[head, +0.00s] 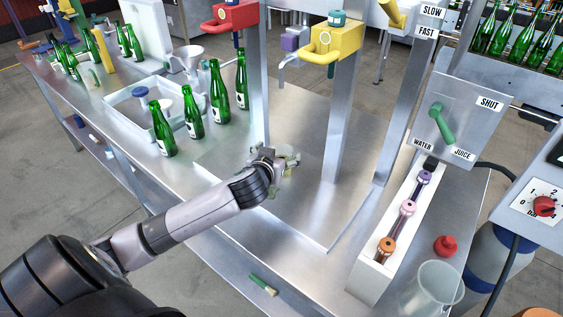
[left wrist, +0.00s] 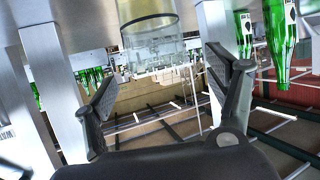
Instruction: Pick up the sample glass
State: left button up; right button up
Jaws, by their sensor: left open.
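In the left wrist view, which looks upside down, a clear glass (left wrist: 157,50) with a yellowish band at one end is ahead of my left gripper (left wrist: 160,85). The gripper's two fingers are spread apart with nothing between the tips. The glass seems to lie just beyond them; contact does not show. In the head view my left gripper (head: 279,164) is low over the metal tray area in the middle of the table, and it largely hides the glass there. My right gripper is not in view.
Several green bottles (head: 193,114) stand left of the gripper, by a white tray (head: 117,102). A metal post (head: 338,125) and a yellow tap (head: 333,42) are behind it. A clear jug (head: 433,289) and red cap (head: 445,245) are at right. The metal surface in front is clear.

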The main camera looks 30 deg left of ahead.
aim_at(284, 147)
pick_arm(q)
jog(key=x, duration=0.3)
jog(key=shift+w+f+p, duration=0.1)
jog(key=shift+w+p, duration=0.05)
jog(key=shift+p, duration=0.2)
jog(key=shift+w+f, duration=0.15)
jog(key=shift+w, duration=0.05)
jog(key=shift+c, duration=1.6)
jog(key=c, duration=1.1)
jog(key=shift+c, duration=0.5)
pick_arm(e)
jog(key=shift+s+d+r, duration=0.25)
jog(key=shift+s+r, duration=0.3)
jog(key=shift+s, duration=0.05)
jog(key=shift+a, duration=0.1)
